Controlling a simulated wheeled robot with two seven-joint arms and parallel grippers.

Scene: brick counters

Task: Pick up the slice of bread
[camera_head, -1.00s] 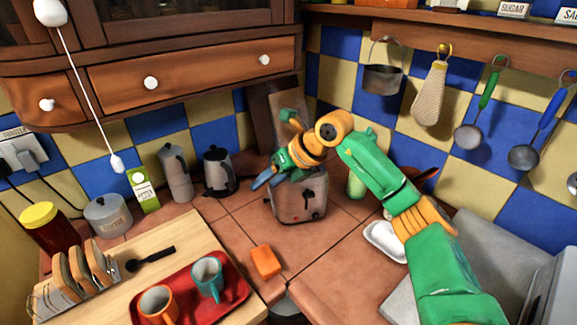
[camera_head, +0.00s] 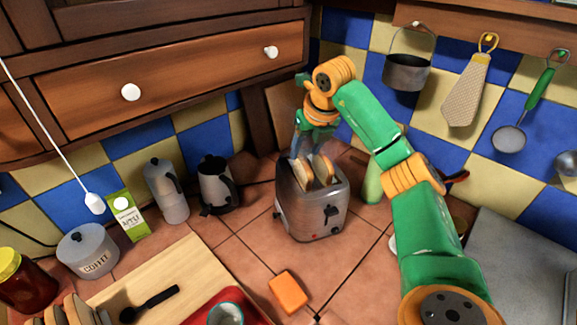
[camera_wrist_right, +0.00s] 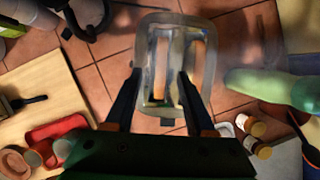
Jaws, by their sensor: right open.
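Two slices of bread, a left slice (camera_head: 303,172) and a right slice (camera_head: 323,168), stand upright in the slots of the metal toaster (camera_head: 312,205) on the tiled counter. The toaster also shows in the right wrist view (camera_wrist_right: 205,65), with bread (camera_wrist_right: 161,75) in its slots. My right gripper (camera_head: 300,150) is at the back left of the toaster top in the head view. My left gripper is not in view.
A kettle (camera_head: 217,185), a moka pot (camera_head: 168,190), a carton (camera_head: 127,215) and a coffee tin (camera_head: 86,250) stand left of the toaster. An orange block (camera_head: 288,292) lies in front. A green bottle-like thing (camera_head: 371,185) is close on the right.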

